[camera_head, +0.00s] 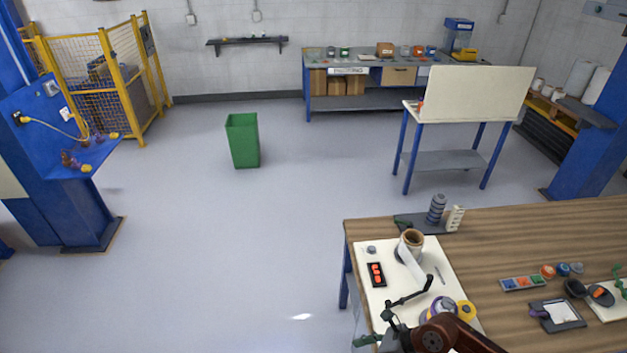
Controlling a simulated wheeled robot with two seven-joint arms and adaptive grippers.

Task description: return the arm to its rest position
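One dark red arm link (440,332), which appears to be part of my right arm, shows at the bottom edge over the near end of the wooden table (520,235). Dark, thin parts with green bits (388,316) lie just left of it; I cannot tell whether they are my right gripper (376,328) or something on the table. Whether its fingers are open or hold anything is unclear. My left arm and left gripper are out of view. A brown-rimmed roll (412,238) with a pale strip stands on the white board (365,260), beyond the arm.
A black tray with red-orange pieces (376,274) and purple and yellow rolls (445,307) lie on the board. A dark stand (437,210) is behind. Small parts trays (522,283) lie to the right. The floor left of the table is clear up to a green bin (243,142).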

